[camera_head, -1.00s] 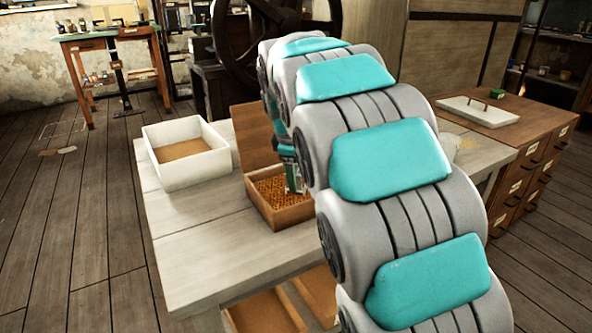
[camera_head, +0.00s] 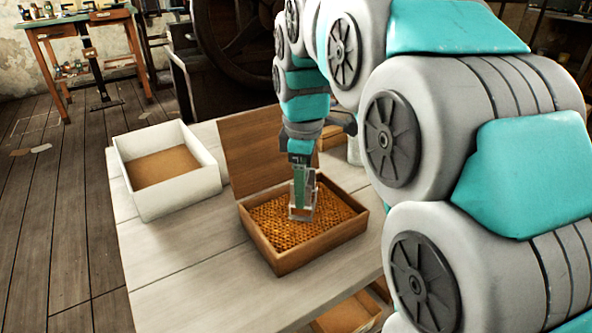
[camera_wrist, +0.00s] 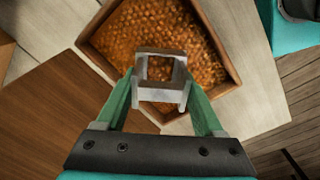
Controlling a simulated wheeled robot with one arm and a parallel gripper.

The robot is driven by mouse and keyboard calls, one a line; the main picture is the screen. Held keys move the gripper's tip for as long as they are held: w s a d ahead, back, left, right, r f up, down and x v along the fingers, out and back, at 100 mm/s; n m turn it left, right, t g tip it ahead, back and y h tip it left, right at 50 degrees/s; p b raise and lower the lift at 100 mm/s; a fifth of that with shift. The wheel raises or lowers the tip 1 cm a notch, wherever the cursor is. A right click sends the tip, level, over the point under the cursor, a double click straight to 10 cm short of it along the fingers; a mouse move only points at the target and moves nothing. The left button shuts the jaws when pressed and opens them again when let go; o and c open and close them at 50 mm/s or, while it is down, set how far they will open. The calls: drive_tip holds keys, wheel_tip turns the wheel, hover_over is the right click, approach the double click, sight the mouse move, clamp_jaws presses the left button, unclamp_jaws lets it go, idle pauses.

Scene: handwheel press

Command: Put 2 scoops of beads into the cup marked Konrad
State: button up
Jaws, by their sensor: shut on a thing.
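My gripper (camera_head: 302,188) points down over the open wooden box of amber beads (camera_head: 268,213). It is shut on a small pale grey, square-sided scoop (camera_head: 301,213). In the wrist view the scoop (camera_wrist: 160,96) sits between the green fingers, with amber colour showing inside its rim. I cannot tell whether those are beads in it or beads seen beyond it. The scoop is at or just above the bead surface; contact is unclear. No cup marked Konrad can be read; a pale object (camera_head: 353,150) is mostly hidden behind my arm.
The box's brown lid (camera_head: 262,150) stands open at its back. A white open box (camera_head: 205,178) with a brown bottom stands to the left on the pale table (camera_head: 185,265). My arm hides the right side.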

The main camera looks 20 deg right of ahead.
drive_tip(key=shift+r, duration=0.35)
drive_tip(key=shift+g, duration=0.3)
drive_tip(key=shift+w+r+p, duration=0.1)
drive_tip(key=shift+r+p, duration=1.55)
drive_tip(key=shift+r, duration=1.7)
